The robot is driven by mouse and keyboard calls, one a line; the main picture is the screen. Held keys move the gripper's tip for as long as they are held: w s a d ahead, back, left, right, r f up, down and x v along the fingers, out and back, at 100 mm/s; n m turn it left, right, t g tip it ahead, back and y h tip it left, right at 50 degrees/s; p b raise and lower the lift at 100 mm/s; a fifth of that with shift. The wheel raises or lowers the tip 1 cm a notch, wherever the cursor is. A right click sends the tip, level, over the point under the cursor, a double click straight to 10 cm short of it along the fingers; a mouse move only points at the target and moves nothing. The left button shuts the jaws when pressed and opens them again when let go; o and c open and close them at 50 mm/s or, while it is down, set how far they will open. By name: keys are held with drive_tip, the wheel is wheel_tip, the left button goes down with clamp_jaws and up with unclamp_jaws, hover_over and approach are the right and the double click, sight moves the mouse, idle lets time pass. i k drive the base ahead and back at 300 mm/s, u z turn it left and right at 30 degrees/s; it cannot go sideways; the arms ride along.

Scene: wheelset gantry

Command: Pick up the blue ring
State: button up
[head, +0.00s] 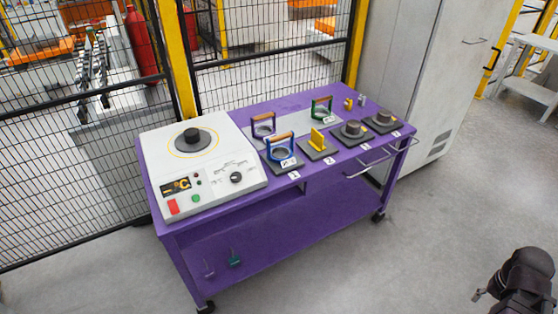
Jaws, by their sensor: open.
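The blue ring (282,153) stands on a dark pad near the front edge of a purple cart, left of the middle. It has a blue frame with a wooden bar handle on top and a white label at its front. My gripper (487,298) is at the lower right corner, over the floor and well away from the cart. It is open, with nothing seen in it; part of it is cut off by the picture's edge. The fingertips are small and partly hidden.
The purple cart (335,188) also holds a dark-framed ring (263,126) behind the blue one, a green ring (321,108), a yellow piece (318,139) and dark round parts (353,130). A white device (200,165) fills its left end. Floor before the cart is clear.

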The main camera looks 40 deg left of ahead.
sight(287, 162)
drive_tip(key=z, duration=0.1)
drive_tip(key=k, duration=0.95)
drive_tip(key=u, duration=1.7)
drive_tip(key=i, duration=1.05)
drive_tip(key=u, duration=0.05)
